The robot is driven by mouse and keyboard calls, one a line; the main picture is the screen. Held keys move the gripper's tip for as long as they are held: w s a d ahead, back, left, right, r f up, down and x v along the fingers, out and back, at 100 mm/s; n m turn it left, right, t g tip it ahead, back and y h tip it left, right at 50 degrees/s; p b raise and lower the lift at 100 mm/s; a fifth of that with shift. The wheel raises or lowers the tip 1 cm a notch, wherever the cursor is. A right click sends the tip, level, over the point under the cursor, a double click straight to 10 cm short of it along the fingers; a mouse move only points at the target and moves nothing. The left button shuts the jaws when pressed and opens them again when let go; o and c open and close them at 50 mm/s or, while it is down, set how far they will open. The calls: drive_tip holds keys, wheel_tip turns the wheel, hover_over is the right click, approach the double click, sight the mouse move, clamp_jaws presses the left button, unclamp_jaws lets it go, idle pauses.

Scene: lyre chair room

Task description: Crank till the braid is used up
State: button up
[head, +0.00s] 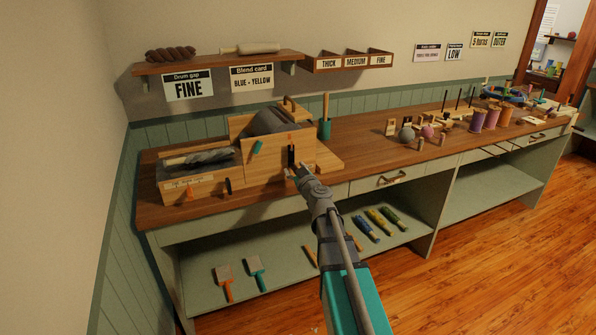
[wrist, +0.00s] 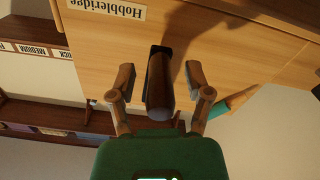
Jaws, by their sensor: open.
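The wooden carder (head: 310,150) stands on the bench with a grey drum (head: 268,121) on top. A grey fibre braid (head: 208,157) lies on the feed tray at its left end. A dark crank handle (head: 291,155) shows at the carder's front face. In the wrist view, the brown cylindrical handle (wrist: 159,88) sticks out before a dark slot in the wooden panel. My gripper (head: 296,171) is at this handle. Its fingers (wrist: 158,78) are open, one either side of the handle, with gaps visible. Whether my palm touches the handle is hidden.
A teal pot (head: 325,129) with a stick stands behind the carder. Spools (head: 477,120) and small tools stand further right on the bench (head: 380,158). The shelf below (head: 290,265) holds hand brushes and tubes. A wall shelf (head: 215,63) and thick-medium-fine bins (head: 352,63) hang above.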

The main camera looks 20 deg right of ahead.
drive_tip(key=shift+w, duration=0.3)
drive_tip(key=shift+a, duration=0.15)
drive_tip(key=shift+w, duration=0.1)
drive_tip(key=shift+c, duration=0.2)
clamp_jaws()
